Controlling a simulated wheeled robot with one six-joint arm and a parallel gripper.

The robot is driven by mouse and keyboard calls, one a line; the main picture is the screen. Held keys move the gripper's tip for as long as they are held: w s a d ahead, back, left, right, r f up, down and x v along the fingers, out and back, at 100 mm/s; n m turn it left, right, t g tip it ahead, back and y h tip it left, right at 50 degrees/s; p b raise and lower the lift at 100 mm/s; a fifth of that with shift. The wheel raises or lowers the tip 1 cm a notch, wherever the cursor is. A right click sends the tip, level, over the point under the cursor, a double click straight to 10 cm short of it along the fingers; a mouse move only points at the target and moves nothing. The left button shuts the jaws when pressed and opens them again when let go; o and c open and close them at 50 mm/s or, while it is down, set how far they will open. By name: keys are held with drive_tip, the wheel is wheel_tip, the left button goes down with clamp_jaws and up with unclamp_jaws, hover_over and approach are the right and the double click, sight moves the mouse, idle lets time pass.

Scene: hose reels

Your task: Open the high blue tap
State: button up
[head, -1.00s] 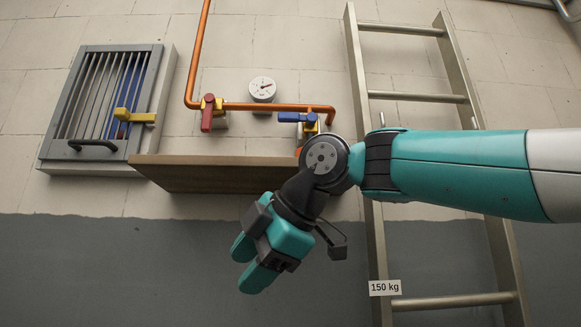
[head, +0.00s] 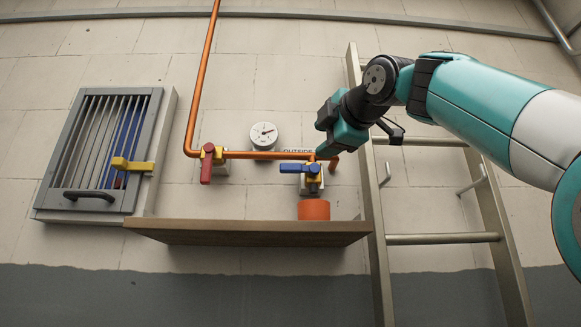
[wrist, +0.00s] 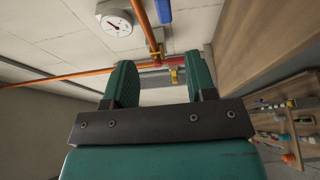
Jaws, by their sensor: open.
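The blue tap (head: 298,169) is on the right part of the orange pipe, with a yellow body; its blue lever points left, roughly along the pipe. A blue lever part (wrist: 163,11) also shows at the top of the wrist view. My gripper (head: 319,148) is just above and right of the blue tap in the head view, its fingers pointing down. It is open and empty; its two teal fingers stand apart in the wrist view (wrist: 160,75). Whether it touches the pipe or tap cannot be told. Part of the pipe behind it is hidden.
The red tap (head: 207,164) has its lever pointing down. A gauge (head: 264,134) sits above the orange pipe (head: 240,155). An orange cylinder (head: 314,210) stands on the wooden shelf (head: 250,233). A ladder (head: 440,239) is right, a yellow-latched grille (head: 100,150) left.

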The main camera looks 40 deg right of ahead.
sight(293, 166)
drive_tip(key=p+x, duration=0.2)
drive_tip(key=x, duration=0.5)
drive_tip(key=p+x, duration=0.3)
drive_tip(key=x, duration=0.5)
drive_tip(key=shift+a+f, duration=0.15)
drive_tip(key=shift+f, duration=0.1)
drive_tip(key=shift+w+f, duration=0.1)
drive_tip(key=shift+w, duration=0.35)
clamp_jaws()
